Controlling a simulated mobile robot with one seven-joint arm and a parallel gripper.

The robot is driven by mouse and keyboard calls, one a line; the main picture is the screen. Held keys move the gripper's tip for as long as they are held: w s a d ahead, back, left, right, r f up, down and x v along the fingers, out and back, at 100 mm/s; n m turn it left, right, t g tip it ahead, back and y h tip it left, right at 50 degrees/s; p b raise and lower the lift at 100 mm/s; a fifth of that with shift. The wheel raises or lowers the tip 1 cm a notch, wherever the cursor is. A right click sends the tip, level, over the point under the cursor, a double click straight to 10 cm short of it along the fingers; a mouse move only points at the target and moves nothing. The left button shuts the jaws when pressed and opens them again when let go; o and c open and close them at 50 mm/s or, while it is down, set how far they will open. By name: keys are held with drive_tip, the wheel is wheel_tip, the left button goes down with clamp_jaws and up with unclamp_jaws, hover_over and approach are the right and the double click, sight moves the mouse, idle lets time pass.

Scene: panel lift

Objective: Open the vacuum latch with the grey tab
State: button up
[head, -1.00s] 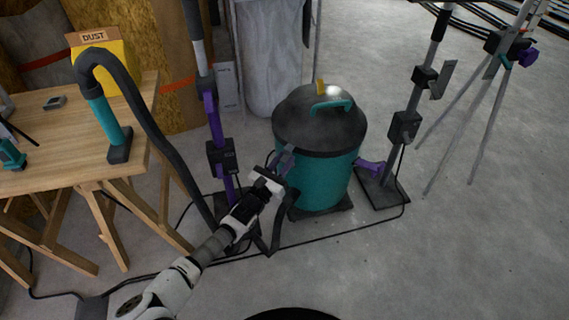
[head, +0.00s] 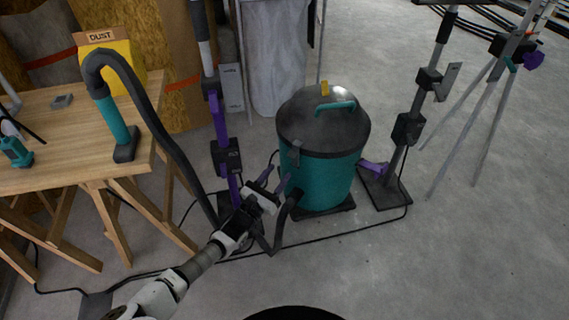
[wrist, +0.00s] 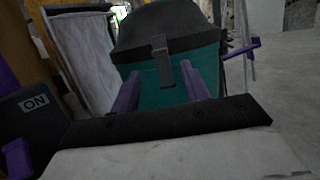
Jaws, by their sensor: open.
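The vacuum (head: 325,180) is a teal drum with a dark domed lid (head: 315,115) and a teal handle on top. The latch with its grey tab (head: 296,153) sits at the lid's rim on the side toward my gripper. In the wrist view the grey tab (wrist: 162,66) hangs from the lid over the teal wall, and it looks closed against the drum. My gripper (head: 277,178) is open and empty, a little below and left of the latch. In the wrist view its purple fingers (wrist: 158,88) stand apart, with the tab showing between and beyond them. I see no contact.
A black hose (head: 160,125) runs from the wooden workbench (head: 60,170) down toward the drum. Purple-and-black posts stand left (head: 221,125) and right (head: 405,140) of the vacuum. A cable lies on the floor. Open floor (head: 470,260) is at the right.

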drive_tip(key=v, duration=0.8)
drive_tip(key=shift+p, duration=0.3)
